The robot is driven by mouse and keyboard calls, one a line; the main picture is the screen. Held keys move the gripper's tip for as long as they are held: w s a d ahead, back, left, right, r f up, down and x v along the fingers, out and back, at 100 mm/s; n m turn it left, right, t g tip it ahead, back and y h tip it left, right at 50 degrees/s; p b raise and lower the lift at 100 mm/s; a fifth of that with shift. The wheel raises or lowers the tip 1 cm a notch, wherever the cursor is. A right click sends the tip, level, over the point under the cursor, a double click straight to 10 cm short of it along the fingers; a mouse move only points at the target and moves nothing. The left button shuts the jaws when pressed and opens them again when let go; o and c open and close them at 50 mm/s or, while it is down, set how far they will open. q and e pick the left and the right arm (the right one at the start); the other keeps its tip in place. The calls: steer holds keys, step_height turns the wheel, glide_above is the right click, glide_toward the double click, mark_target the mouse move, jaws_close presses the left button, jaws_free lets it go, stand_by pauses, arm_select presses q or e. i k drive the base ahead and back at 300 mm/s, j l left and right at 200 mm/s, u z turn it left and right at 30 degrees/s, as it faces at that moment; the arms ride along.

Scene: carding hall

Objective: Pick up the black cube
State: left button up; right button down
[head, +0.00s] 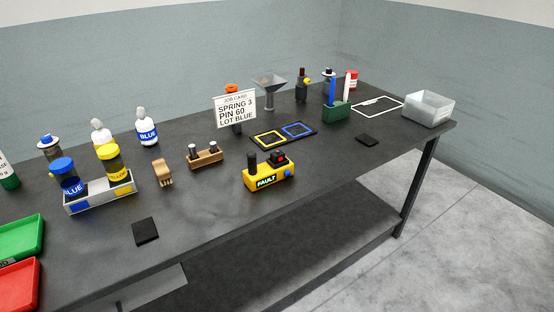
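No free-standing black cube can be told for sure in the head view. A flat black square piece (145,231) lies near the table's front edge at the left. A second flat black piece (367,139) lies on the right part of the table. A yellow box marked FAULT (267,177) carries a black cylindrical knob (252,160) and a small black block with a red top (279,161). Neither of my grippers is in view.
The dark table (210,233) holds a blue and yellow bottle tray (99,196), a wooden block with pegs (205,157), a brush (163,173), a job card (235,109) and a clear bin (428,109). Green (20,238) and red (18,286) trays sit at left.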

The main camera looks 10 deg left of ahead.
mark_target(276, 157)
steer(key=i+l+u, duration=0.1)
steer(key=u, duration=0.9)
steer(key=i+l+u, duration=0.1)
steer(key=l+u, duration=0.9)
steer(key=l, duration=0.65)
steer(key=i+l, duration=0.05)
